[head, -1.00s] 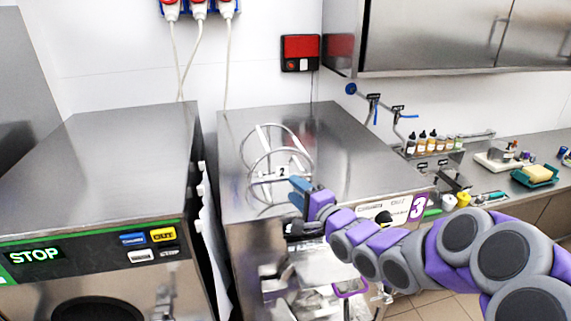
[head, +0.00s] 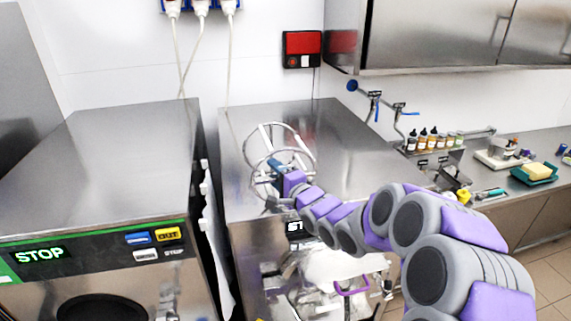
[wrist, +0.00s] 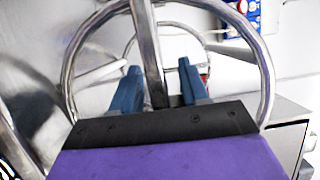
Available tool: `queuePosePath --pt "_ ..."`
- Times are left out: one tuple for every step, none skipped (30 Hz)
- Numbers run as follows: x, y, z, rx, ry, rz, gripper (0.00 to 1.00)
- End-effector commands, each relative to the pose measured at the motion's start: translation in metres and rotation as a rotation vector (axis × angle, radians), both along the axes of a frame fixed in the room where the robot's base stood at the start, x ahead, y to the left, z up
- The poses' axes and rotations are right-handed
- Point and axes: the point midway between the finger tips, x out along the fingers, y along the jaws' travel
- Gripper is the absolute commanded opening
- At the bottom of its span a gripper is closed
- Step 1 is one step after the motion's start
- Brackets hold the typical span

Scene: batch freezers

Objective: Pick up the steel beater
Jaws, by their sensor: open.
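The steel beater (head: 265,134), a frame of round rings joined by pale bars, rests on top of the right-hand freezer (head: 345,150). My gripper (head: 274,164) reaches in at its near side. In the wrist view the beater (wrist: 148,45) fills the middle: a near ring, a smaller ring behind and an upright steel bar. The two blue fingers of my gripper (wrist: 161,86) are apart, with the upright bar showing between them. I cannot tell whether either finger touches it. In the head view my gripper hides part of the near ring.
Another freezer (head: 110,160) with a STOP display stands left, across a narrow gap. A wall cabinet (head: 435,35) hangs at upper right. A counter (head: 545,150) with bottles and a sponge runs right. The freezer top behind and right of the beater is clear.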

Motion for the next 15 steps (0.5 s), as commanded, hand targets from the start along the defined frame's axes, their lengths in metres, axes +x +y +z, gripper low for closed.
queuePosePath --pt "-0.001 0.001 0.0 0.0 0.0 0.001 0.45" --pt "-0.001 0.001 0.0 0.0 0.0 0.001 0.45" --pt "-0.001 0.001 0.0 0.0 0.0 0.001 0.41" --pt "0.0 0.0 0.0 0.001 0.001 0.001 0.38" --pt "0.0 -0.001 0.0 0.001 0.0 0.001 0.35" --pt "0.0 -0.003 0.0 0.002 0.0 0.001 0.31" --pt "0.0 -0.003 0.0 0.002 0.0 0.002 0.28" --pt "0.0 -0.004 0.0 0.003 0.001 0.001 0.26" --pt "0.0 -0.005 0.0 0.004 0.001 0.001 0.22" --pt "0.0 -0.007 0.0 0.006 0.001 0.001 0.19" --pt "0.0 -0.008 0.001 0.007 0.001 0.001 0.16" --pt "0.0 -0.01 0.0 0.007 0.002 0.0 0.12" --pt "0.0 -0.01 0.0 0.008 0.002 0.0 0.09" --pt "0.0 -0.011 0.0 0.008 0.002 -0.001 0.06" --pt "0.0 -0.011 0.0 0.008 0.002 -0.001 0.03"
